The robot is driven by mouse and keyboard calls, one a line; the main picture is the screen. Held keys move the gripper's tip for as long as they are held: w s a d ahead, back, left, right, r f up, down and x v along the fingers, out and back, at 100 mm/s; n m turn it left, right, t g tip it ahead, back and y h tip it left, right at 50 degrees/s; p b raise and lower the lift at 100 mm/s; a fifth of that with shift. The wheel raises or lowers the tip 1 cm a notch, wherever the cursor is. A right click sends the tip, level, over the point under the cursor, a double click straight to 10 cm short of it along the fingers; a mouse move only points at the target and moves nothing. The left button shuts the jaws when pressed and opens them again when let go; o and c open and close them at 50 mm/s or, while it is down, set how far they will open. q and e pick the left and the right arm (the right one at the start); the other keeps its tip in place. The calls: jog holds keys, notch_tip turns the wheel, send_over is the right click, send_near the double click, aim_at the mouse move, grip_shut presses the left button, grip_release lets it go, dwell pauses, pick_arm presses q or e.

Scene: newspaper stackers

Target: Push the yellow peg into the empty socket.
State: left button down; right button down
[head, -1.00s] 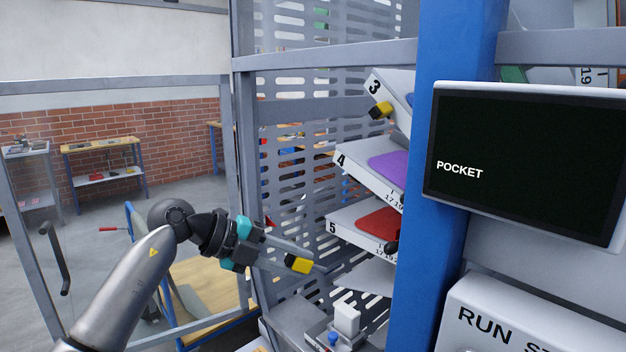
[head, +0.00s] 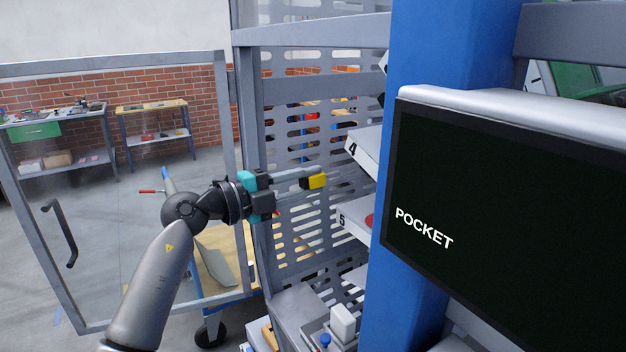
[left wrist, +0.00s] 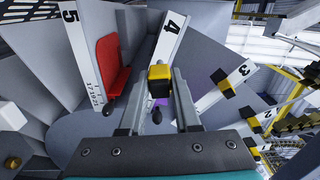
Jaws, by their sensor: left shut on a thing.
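My left gripper (head: 312,178) is shut on the yellow peg (head: 315,181), a yellow block with a black end. The gripper holds it in the air, left of the numbered plates. In the left wrist view the yellow peg (left wrist: 160,73) sits between the fingertips, in front of the plate marked 4 (left wrist: 170,33). That plate hides behind it in part. Plate 5 (left wrist: 75,45) carries a red pad. Plate 3 (left wrist: 241,72) has another yellow-and-black peg (left wrist: 227,85) near its end. I cannot make out the empty socket for certain. My right gripper is not in view.
A blue post (head: 415,60) and a black screen reading POCKET (head: 500,220) stand close on the right. Slotted grey panels (head: 300,235) lie behind the gripper. An open clear door (head: 110,200) is at the left. A white block (head: 342,320) stands below.

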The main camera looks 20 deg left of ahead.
aim_at(333, 175)
pick_arm(q)
jog(key=shift+r+p, duration=0.1)
jog(key=shift+p, duration=0.25)
jog(key=p+x, duration=0.1)
jog(key=x, duration=0.1)
jog(key=shift+w+d, duration=0.25)
jog(key=shift+p+x, duration=0.35)
jog(key=shift+x, duration=1.15)
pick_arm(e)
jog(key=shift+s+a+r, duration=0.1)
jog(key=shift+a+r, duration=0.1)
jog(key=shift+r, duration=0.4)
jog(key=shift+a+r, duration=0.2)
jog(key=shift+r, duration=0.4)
pick_arm(q)
jog(key=shift+p, duration=0.55)
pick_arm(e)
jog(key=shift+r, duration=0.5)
pick_arm(q)
jog(key=shift+p, duration=0.3)
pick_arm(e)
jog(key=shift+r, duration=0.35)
